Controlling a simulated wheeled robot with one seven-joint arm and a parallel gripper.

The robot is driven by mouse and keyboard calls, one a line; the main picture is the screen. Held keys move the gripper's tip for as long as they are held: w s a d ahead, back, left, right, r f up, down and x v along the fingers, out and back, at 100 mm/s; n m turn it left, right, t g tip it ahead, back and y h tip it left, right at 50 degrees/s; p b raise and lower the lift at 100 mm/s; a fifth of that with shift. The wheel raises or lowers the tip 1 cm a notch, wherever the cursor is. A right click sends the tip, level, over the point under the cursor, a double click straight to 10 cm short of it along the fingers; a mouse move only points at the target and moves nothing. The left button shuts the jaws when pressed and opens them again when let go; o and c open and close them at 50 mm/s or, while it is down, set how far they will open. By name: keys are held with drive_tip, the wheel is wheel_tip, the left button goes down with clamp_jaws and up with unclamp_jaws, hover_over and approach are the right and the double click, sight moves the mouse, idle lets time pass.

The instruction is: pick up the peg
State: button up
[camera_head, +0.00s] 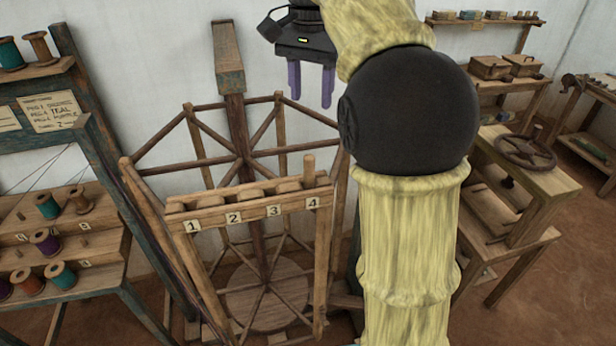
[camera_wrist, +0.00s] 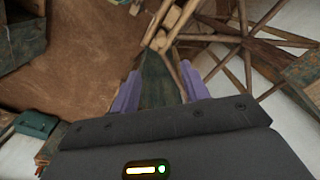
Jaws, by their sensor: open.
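The peg (camera_head: 309,170) is a short wooden pin standing upright at the right end of a slotted wooden rack (camera_head: 250,205), by the label 4. My gripper (camera_head: 311,92) has two purple fingers pointing down. It is open and empty, above the peg and apart from it in the camera_head view. In the camera_wrist view my gripper (camera_wrist: 159,72) shows its fingers spread, with nothing between them. Wooden parts show past the fingertips there, but I cannot tell the peg among them.
A spoked wooden reel frame (camera_head: 243,160) stands behind the rack. A shelf with thread spools (camera_head: 47,207) is at the left. A bench with a handwheel (camera_head: 525,152) stands at the right. Open floor (camera_wrist: 90,50) shows in the camera_wrist view.

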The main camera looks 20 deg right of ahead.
sight(309, 158)
drive_tip(key=f, duration=0.4)
drive_tip(key=f+p, duration=0.1)
drive_tip(key=f, duration=0.7)
drive_tip(key=shift+w+f, duration=0.1)
drive_tip(key=shift+w, duration=0.15)
drive_tip(key=shift+f+p, duration=0.1)
drive_tip(key=shift+p, duration=0.25)
drive_tip(key=shift+a+f, duration=0.1)
drive_tip(key=shift+f, duration=0.15)
wheel_tip(309, 158, down, 3)
drive_tip(key=shift+f+p, duration=0.2)
drive_tip(key=shift+p, duration=0.9)
drive_tip(key=shift+f, duration=0.55)
drive_tip(key=shift+s, duration=0.15)
